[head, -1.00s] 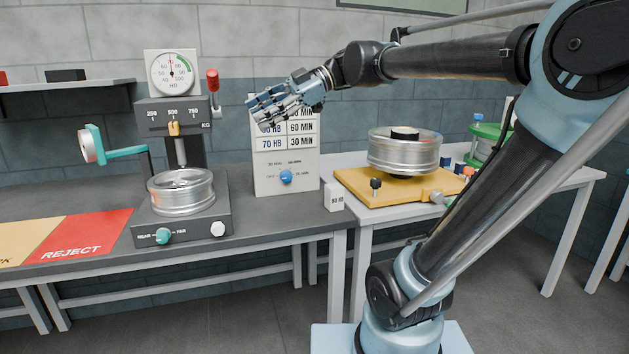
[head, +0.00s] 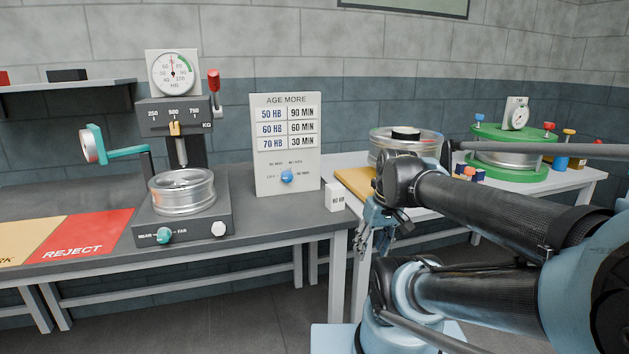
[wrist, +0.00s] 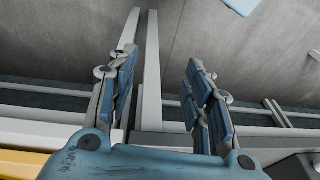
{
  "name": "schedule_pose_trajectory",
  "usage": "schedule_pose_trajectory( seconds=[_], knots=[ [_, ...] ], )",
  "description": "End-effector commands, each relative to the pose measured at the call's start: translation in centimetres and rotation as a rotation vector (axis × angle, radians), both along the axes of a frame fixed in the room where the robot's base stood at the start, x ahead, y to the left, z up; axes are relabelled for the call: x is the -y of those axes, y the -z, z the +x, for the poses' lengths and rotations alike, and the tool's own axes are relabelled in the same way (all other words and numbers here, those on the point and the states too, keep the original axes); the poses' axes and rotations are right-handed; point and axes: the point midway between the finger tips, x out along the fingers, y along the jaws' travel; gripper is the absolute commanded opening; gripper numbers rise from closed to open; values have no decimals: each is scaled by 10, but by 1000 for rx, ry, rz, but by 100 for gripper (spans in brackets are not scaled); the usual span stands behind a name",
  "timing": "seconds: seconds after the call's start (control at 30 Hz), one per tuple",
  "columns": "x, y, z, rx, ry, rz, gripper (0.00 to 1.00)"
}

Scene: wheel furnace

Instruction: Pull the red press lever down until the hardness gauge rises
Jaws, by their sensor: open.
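The red press lever (head: 213,81) stands upright on the right side of the hardness press (head: 172,118) in the head view. The round white gauge (head: 172,72) sits on top of the press, and its needle points about straight up. A silver wheel (head: 182,192) rests on the press base under the plunger. My gripper (head: 372,243) is open and hangs low in front of the bench's right end, well right of the lever and below it. In the wrist view my gripper (wrist: 162,85) has its fingers apart with nothing between them; the lever is not in that view.
The AGE MORE board (head: 286,148) with a blue knob stands right of the press. A teal crank (head: 120,145) juts out at left. The red REJECT mat (head: 80,238) lies left of the press. A second table (head: 480,200) at right carries a yellow fixture (head: 355,182) and a green one.

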Motion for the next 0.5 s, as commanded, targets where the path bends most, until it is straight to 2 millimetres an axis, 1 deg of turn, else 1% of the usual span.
schedule_pose_trajectory(
  seconds=[0.03, 0.1, 0.2, 0.3, 0.5],
  knots=[
    [11, 10, -4, 0, 69, -25, 46],
    [23, 20, -8, 1, 150, -53, 46],
    [34, 28, -12, 4, 221, -76, 46],
    [38, 31, -13, 7, 250, -86, 46],
    [38, 31, -13, 6, 252, -86, 46]
  ],
)
